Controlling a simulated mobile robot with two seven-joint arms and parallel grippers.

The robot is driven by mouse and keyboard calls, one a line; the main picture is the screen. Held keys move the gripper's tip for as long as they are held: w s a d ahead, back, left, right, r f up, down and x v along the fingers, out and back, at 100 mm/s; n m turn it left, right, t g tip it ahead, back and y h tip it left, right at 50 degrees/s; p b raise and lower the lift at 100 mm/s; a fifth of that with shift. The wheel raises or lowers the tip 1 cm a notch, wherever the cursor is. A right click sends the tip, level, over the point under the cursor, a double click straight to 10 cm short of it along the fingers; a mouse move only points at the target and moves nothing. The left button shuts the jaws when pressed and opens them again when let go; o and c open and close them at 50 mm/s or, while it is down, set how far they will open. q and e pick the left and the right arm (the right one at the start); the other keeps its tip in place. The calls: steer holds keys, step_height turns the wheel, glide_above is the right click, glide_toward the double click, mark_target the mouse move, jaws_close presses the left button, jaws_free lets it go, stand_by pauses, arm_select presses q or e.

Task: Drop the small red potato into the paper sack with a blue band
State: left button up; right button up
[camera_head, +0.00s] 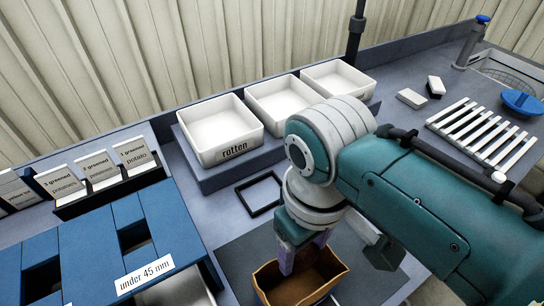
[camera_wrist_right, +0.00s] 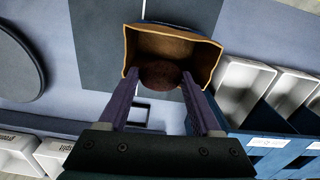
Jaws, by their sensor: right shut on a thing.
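The small red potato (camera_wrist_right: 160,74) is a dark reddish-brown lump in the wrist view, between the fingertips of my right gripper (camera_wrist_right: 160,80). That gripper is shut on it. The brown paper sack (camera_wrist_right: 205,58) stands open just beyond the fingertips, and a dark blue strip shows along its far edge. In the head view the sack (camera_head: 328,280) is at the bottom centre, and my right gripper (camera_head: 300,255) points down at its opening. The potato is hidden in the head view. My left gripper is not in view.
White trays, one labelled "rotten" (camera_head: 207,155), stand on a step behind the sack. A blue sizing board (camera_head: 90,240) is at left, with label cards behind it. A black square frame (camera_head: 262,194) lies flat near the sack. A white slatted rack (camera_head: 480,135) is at right.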

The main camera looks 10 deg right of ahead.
steer(key=shift+f, duration=0.2)
steer(key=o, duration=1.6)
steer(key=shift+c, duration=0.2)
step_height(320, 180, up, 10)
steer(key=p, duration=0.1)
